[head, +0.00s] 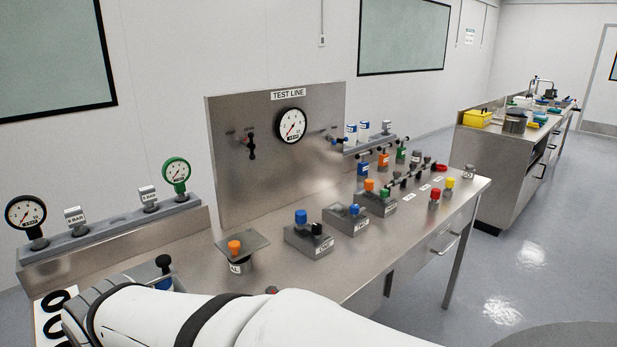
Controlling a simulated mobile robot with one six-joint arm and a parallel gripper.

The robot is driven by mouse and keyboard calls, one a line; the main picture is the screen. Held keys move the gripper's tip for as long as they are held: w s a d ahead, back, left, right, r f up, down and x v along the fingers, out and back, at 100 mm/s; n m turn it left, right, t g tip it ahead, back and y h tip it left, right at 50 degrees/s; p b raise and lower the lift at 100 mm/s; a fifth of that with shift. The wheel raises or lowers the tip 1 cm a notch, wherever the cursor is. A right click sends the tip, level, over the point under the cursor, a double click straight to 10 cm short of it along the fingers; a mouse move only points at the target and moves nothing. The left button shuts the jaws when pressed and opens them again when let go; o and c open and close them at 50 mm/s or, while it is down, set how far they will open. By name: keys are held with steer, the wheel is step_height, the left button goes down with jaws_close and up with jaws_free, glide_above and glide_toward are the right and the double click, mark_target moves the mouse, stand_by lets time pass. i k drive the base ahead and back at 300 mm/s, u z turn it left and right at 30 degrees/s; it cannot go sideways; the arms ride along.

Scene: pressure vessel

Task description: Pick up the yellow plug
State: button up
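A small yellow plug (450,183) stands upright near the far right end of the steel workbench (350,268). A similar red plug (434,194) stands just to its left and nearer to me. A grey-topped fitting (469,171) stands a little beyond it to the right. My white arm crosses the bottom of the head view, well away from the yellow plug. My gripper is not in view, so I cannot see whether it holds anything.
Labelled blocks with blue, orange and green fittings, including a grey block (309,241), line the bench to the left. A steel panel with a gauge (291,125) rises behind. A second counter (500,160) stands at right. Floor between counters is clear.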

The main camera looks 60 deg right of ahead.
mark_target(447, 192)
steer(key=z, duration=2.9)
